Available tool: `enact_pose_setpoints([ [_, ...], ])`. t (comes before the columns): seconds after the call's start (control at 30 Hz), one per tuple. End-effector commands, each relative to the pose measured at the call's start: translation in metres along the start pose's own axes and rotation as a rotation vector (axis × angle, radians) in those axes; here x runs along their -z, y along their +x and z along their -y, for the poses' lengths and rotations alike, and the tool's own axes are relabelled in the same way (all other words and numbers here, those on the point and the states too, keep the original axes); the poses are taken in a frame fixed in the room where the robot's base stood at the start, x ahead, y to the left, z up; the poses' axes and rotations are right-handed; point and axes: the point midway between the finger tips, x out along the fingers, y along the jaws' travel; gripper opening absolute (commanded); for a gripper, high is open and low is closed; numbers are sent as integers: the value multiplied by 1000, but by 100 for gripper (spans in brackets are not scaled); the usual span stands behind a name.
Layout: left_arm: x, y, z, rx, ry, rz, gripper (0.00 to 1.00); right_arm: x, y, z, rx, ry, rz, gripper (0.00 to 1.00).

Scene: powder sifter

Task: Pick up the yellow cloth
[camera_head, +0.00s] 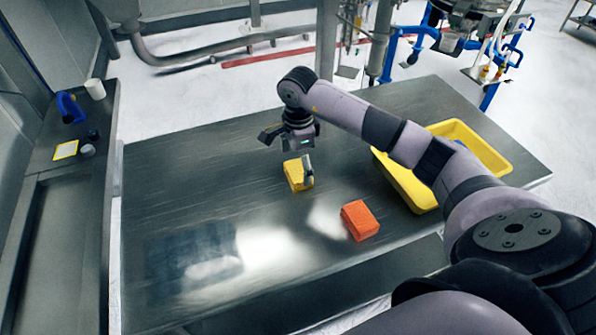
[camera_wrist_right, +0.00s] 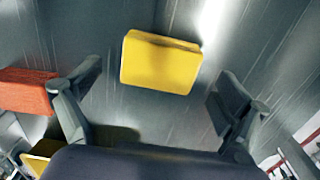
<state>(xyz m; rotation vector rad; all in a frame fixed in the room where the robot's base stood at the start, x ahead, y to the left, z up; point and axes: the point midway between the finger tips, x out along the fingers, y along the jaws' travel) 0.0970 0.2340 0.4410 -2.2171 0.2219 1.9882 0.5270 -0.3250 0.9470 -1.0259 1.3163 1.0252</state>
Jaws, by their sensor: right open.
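The yellow cloth (camera_head: 296,176) is a small folded block lying on the metal table (camera_head: 190,190), near its middle. My right gripper (camera_head: 287,150) is above the cloth in the head view, with one finger hiding part of the cloth's right side. In the right wrist view, the yellow cloth (camera_wrist_right: 160,62) lies beyond and between the two spread fingertips of my right gripper (camera_wrist_right: 160,85). The gripper is open and nothing is between its fingers. My left gripper is in neither view.
An orange block (camera_head: 360,220) lies on the table to the right of the yellow cloth; it also shows at the left of the wrist view (camera_wrist_right: 28,92). A yellow tray (camera_head: 415,190) stands at the right, partly behind my arm. The table's left half is clear.

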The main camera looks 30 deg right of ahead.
Motion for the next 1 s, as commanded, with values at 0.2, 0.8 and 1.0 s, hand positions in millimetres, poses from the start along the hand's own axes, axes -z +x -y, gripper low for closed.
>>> enact_pose_setpoints([
  [0.2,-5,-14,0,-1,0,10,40,0,27,-1,-3,0,0,94],
  [0.8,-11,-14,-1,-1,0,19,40,0,32,0,1,0,0,73],
  [1.0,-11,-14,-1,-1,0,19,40,0,32,0,0,0,0,60],
])
